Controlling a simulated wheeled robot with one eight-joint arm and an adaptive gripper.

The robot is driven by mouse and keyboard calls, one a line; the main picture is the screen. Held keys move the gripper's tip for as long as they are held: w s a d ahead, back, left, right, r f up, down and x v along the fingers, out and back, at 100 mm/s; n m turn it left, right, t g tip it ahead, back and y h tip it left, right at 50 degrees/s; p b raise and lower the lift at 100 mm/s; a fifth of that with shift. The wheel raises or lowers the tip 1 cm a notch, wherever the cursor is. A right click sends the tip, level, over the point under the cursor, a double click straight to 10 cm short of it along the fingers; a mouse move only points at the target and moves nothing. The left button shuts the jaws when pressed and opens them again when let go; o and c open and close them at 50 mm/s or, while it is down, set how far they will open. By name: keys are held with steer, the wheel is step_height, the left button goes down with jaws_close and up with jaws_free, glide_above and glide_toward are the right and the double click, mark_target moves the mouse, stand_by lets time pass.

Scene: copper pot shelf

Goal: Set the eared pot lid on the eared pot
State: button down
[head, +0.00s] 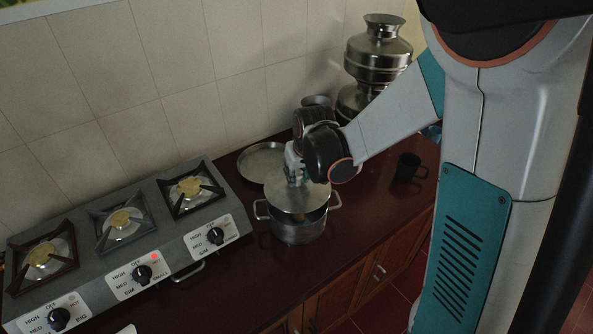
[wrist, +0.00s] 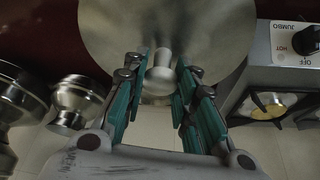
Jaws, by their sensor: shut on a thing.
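The eared pot (head: 298,233) stands on the dark red counter, with an ear on each side. The eared pot lid (head: 296,195) is held over the pot's mouth, with a dark gap at the front through which the pot's inside shows. My gripper (head: 294,172) is above the lid, shut on its knob. In the wrist view the lid (wrist: 105,22) fills the top middle, and its knob (wrist: 160,80) is between the teal fingers of my gripper (wrist: 158,92). The pot is hidden behind the lid in the wrist view.
A gas stove (head: 130,240) with several burners is left of the pot. A round metal plate (head: 262,162) lies behind it. Stacked metal vessels (head: 378,55) stand at the back right, and a dark mug (head: 408,168) is to the right. The counter's front edge is close.

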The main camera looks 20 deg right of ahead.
mark_target(299, 185)
steer(key=shift+w+f, duration=0.1)
steer(key=shift+f+b, duration=2)
steer(key=shift+f, duration=0.05)
steer(key=shift+f+b, duration=0.15)
steer(key=shift+b, duration=0.35)
stand_by(0.8)
steer(key=shift+f+b, duration=0.3)
steer(key=shift+f+b, duration=0.5)
steer(key=shift+b, duration=0.05)
stand_by(1.5)
steer(key=c, duration=1.2)
jaws_free()
steer(key=shift+r, duration=0.15)
steer(key=v, duration=1.2)
